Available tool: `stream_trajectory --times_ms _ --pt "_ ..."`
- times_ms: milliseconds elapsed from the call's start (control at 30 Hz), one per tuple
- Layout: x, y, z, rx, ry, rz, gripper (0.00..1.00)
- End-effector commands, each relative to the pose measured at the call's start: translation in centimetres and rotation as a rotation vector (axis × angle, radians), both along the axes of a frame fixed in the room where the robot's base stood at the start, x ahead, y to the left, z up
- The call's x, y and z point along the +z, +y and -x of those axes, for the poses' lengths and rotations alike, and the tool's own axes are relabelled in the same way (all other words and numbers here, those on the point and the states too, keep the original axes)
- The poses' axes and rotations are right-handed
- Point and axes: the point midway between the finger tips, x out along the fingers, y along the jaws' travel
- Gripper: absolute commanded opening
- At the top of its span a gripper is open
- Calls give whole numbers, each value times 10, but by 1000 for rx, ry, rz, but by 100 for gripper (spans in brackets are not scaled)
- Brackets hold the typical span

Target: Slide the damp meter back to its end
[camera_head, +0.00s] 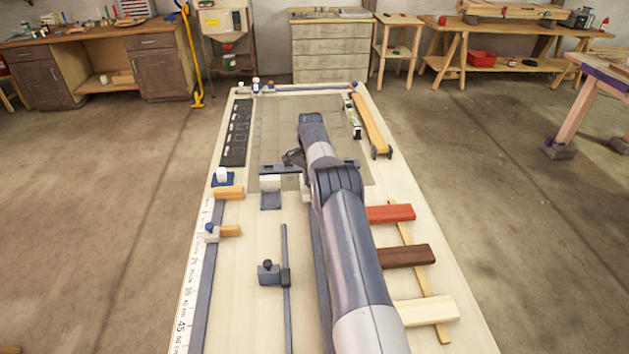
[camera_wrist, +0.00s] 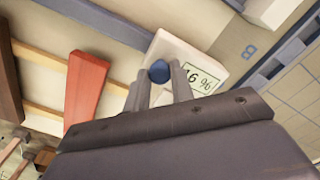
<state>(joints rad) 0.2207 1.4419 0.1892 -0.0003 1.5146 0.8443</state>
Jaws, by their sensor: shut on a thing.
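The damp meter (camera_wrist: 183,52) is a pale box with a small display reading "16 %" and a round blue knob (camera_wrist: 159,71). It stands by a grey-blue rail (camera_wrist: 100,22) in the wrist view. My gripper (camera_wrist: 160,85) has its two grey fingers close together at the knob, shut on it, and they cover part of the meter's front. In the head view my arm hides most of this spot. The rail (camera_head: 316,265) shows only as a strip along my arm's left side.
Red, dark brown and pale laths (camera_head: 391,214) lie to the right of my arm across a thin strip. A second rail with a dark slider (camera_head: 269,272) lies left. A gridded mat (camera_head: 275,130) fills the far bench. Bare bench lies at front left.

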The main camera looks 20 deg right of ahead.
Motion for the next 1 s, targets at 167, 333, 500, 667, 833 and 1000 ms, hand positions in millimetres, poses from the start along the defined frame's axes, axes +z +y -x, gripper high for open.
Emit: stream_trajectory --times_ms 167,333,500,667,833,1000 --pt "2 1 -4 -1 -9 2 0" --pt "3 0 -5 -1 -13 2 0" --pt "3 0 -5 -1 -17 3 0" --pt "3 0 -5 -1 -13 2 36" --pt "2 1 -4 0 -9 2 45" --pt "2 1 -3 0 -6 1 45"
